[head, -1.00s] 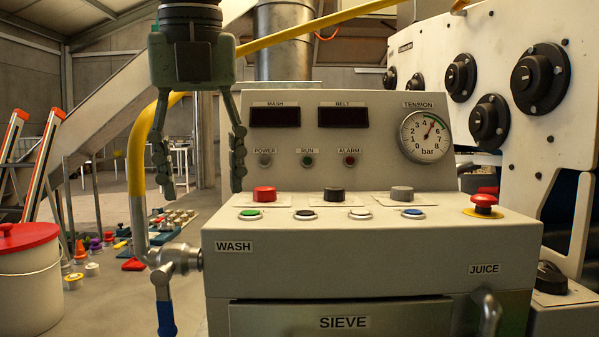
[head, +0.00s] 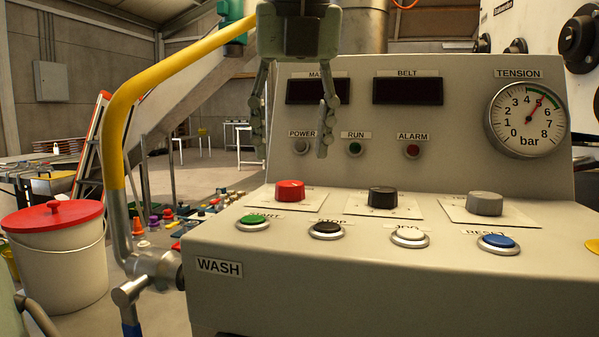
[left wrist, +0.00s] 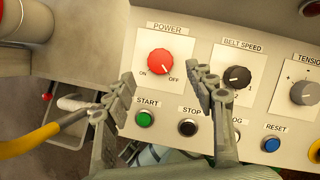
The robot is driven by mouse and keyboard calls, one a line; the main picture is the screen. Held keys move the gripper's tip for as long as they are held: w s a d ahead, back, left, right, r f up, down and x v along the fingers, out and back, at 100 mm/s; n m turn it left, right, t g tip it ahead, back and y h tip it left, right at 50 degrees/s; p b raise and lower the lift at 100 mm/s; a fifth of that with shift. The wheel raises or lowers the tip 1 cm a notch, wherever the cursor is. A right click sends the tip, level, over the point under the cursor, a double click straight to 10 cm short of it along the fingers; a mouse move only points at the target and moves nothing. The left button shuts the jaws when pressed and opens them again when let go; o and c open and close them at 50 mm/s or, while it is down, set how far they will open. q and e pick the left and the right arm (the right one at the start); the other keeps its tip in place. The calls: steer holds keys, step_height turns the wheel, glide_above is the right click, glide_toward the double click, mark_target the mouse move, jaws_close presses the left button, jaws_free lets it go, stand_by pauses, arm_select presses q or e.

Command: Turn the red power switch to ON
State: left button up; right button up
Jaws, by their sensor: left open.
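The red power switch (head: 290,190) is a round knob on a white plate at the left of the panel's sloping ledge. In the left wrist view the red knob (left wrist: 162,61) sits under the label POWER, with ON at its lower left and OFF at its lower right. Its pale pointer mark appears to aim toward OFF. My left gripper (head: 290,148) is open and empty, fingers down, above the knob and apart from it. In the left wrist view its two fingertips (left wrist: 161,77) stand either side of the knob's lower edge. My right gripper is not in view.
A black belt speed knob (head: 383,196) and a grey tension knob (head: 485,204) stand to the right. Green start (head: 254,220), black stop (head: 326,229), white jog and blue reset buttons line the front. A yellow-sleeved pipe (head: 115,130) rises at left.

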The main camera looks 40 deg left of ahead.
mark_target(290, 183)
arm_select(q)
steer(key=x, duration=0.5)
steer(key=shift+a+f, duration=0.1)
steer(key=shift+f, duration=0.2)
steer(key=c, duration=1.1)
